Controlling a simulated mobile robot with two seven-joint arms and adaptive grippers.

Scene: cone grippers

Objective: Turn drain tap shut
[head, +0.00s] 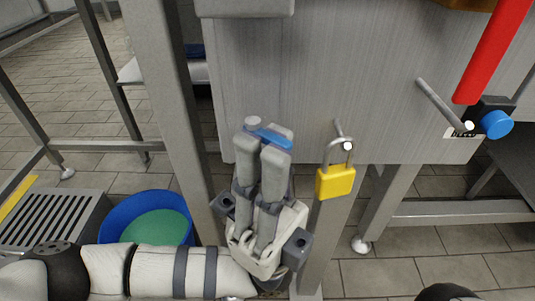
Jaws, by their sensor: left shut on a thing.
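The drain tap shows as a blue lever handle (273,138) with a grey round end (253,123) in front of the grey tank's lower front. My left gripper (263,145) points up and away from me, its two fingers shut on the blue lever. Part of the lever lies between the fingers, and the tap's body behind them is hidden. I cannot tell from this view how far the tap is turned.
A yellow padlock (336,182) hangs from a peg right of my left gripper. A red bar (493,50) and a blue knob (496,124) are farther right. A blue tub (118,217) with green inside stands lower left, beside a floor grate (50,222). Metal legs flank the gripper.

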